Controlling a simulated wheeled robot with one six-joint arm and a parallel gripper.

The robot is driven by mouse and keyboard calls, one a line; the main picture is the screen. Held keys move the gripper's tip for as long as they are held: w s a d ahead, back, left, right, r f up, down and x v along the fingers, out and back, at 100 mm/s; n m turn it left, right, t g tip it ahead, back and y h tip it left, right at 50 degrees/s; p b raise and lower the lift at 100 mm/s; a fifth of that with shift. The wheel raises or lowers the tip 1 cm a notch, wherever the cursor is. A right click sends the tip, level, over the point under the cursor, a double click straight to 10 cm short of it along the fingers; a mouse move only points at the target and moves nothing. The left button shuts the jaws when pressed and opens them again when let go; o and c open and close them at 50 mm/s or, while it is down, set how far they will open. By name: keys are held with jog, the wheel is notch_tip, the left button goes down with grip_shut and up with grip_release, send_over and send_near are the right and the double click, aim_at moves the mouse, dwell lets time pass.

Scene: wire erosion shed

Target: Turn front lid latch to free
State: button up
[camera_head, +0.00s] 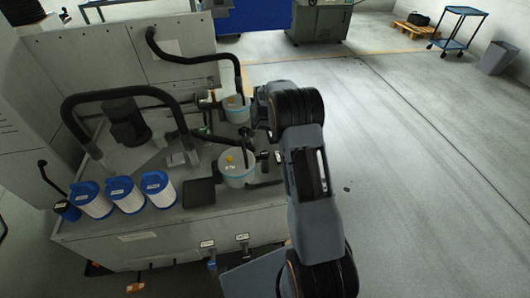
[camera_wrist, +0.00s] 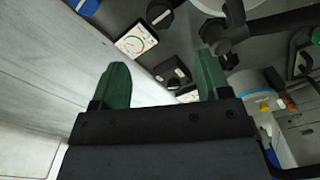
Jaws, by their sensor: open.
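My gripper (camera_wrist: 162,78) is open in the wrist view, its two green fingers apart with nothing held between them. A small black knob or latch (camera_wrist: 173,73) on a dark panel shows beyond the gap between the fingertips, apart from them. I cannot tell whether it is the front lid latch. In the head view the front white pot (camera_head: 238,181), with a yellow knob (camera_head: 229,159) on its lid, stands left of my arm. My wrist is above and right of it; my fingers are hard to make out there.
A dial gauge (camera_wrist: 136,41) and dark pipework (camera_wrist: 232,25) lie near my fingers in the wrist view. Several blue-capped white filters (camera_head: 128,195), a rear pot (camera_head: 236,110) and black hoses (camera_head: 118,92) crowd the unit.

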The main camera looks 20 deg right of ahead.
aim_at(265, 153)
notch_tip(265, 153, down, 12)
jog(key=shift+r+p, duration=0.2)
jog(key=shift+p, duration=0.6)
jog(key=shift+c, duration=0.3)
jog(key=c, duration=0.9)
